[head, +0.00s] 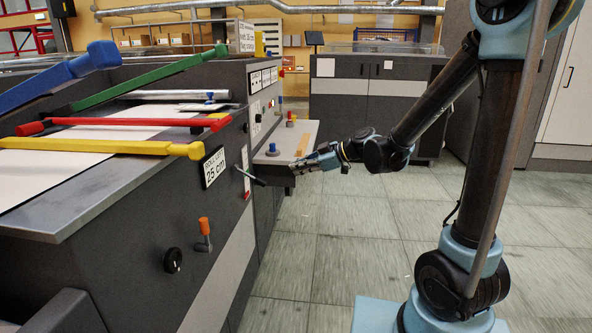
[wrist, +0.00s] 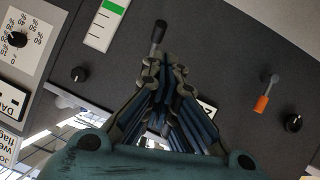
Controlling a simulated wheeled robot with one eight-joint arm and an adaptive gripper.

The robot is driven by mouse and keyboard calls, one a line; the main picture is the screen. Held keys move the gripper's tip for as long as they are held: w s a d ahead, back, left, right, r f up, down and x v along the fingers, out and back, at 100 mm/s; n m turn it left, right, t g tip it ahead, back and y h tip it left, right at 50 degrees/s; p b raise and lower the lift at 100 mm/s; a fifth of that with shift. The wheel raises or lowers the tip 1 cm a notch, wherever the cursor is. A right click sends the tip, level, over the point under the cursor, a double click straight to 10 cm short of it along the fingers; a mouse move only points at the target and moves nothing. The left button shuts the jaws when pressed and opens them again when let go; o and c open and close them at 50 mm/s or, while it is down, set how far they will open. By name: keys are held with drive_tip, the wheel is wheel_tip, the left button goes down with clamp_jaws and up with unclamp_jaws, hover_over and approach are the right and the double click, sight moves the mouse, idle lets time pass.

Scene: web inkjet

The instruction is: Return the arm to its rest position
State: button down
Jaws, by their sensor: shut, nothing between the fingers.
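My arm (head: 422,108) rises from its base at the right in the head view, bends over at the top and reaches down and left toward the grey machine. My gripper (head: 296,168) is beside the machine's side, near the small shelf. In the wrist view my gripper (wrist: 170,62) has its fingers closed together with nothing between them. A lever with a dark handle (wrist: 159,36) shows just beyond the fingertips; I cannot tell whether they touch it. In the head view this lever (head: 250,177) sticks out from the machine, left of the gripper and apart from it.
The grey machine (head: 130,235) fills the left, with blue, green, red and yellow bars (head: 95,146) on top. An orange-tipped switch (head: 204,228) and a black knob (head: 173,260) stick out of its side. Tiled floor (head: 350,240) between machine and base is clear. Grey cabinets (head: 350,98) stand behind.

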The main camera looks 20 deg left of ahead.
drive_tip(key=shift+d, duration=0.1)
drive_tip(key=s+d+f+m+t+h, duration=0.1)
drive_tip(key=s+d+f+m+h, duration=0.3)
drive_tip(key=d, duration=0.7)
drive_tip(key=s+d+r+m+t+h, duration=0.15)
drive_tip(key=d+m, duration=0.35)
drive_tip(key=d, duration=0.6)
drive_tip(key=s+d+f+m+h, duration=0.2)
drive_tip(key=s+d+m, duration=0.1)
drive_tip(key=d, duration=0.4)
drive_tip(key=s+d+f+m+h, duration=0.3)
drive_tip(key=s+d+m, duration=0.1)
drive_tip(key=d, duration=0.3)
drive_tip(key=s+d+f+m+g+h, duration=0.1)
drive_tip(key=s+d+f+m+h, duration=0.1)
drive_tip(key=s+d+m, duration=0.2)
drive_tip(key=s+d, duration=0.1)
drive_tip(key=d, duration=0.2)
drive_tip(key=shift+s+f, duration=0.25)
drive_tip(key=shift+s, duration=0.05)
drive_tip(key=shift+w+f, duration=0.2)
drive_tip(key=shift+w, duration=0.25)
